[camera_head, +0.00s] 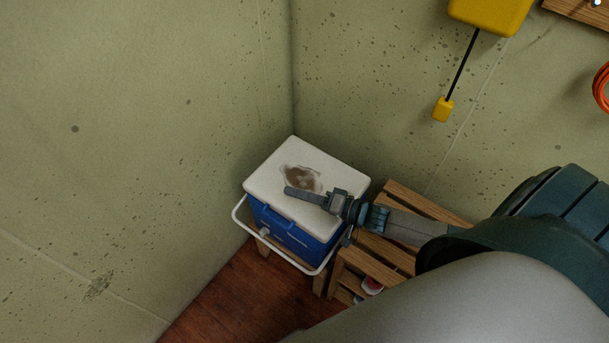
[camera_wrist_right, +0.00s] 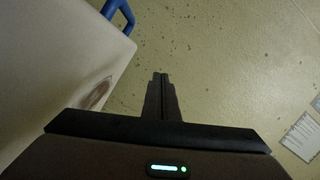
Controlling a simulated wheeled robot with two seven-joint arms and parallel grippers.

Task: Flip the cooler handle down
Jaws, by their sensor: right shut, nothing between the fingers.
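The cooler (camera_head: 302,243) has a blue body and a white lid (camera_head: 272,166) with a brown stain. It stands in the room corner on a low wooden stand. Its white handle (camera_head: 311,272) is swung to the front and sits low, around the front of the blue body. My right gripper (camera_head: 291,191) is shut and empty, above the lid near the stain. In the right wrist view the shut fingers (camera_wrist_right: 161,78) show against the wall, with the lid (camera_wrist_right: 60,50) at left and a blue part beyond it. My left gripper is not in view.
A slatted wooden crate or shelf (camera_head: 403,197) stands right beside the cooler, under my right arm. Walls close in behind and left of the cooler. A yellow box (camera_head: 490,14) with a hanging cord is on the wall. Red-brown floor (camera_head: 235,300) is free in front.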

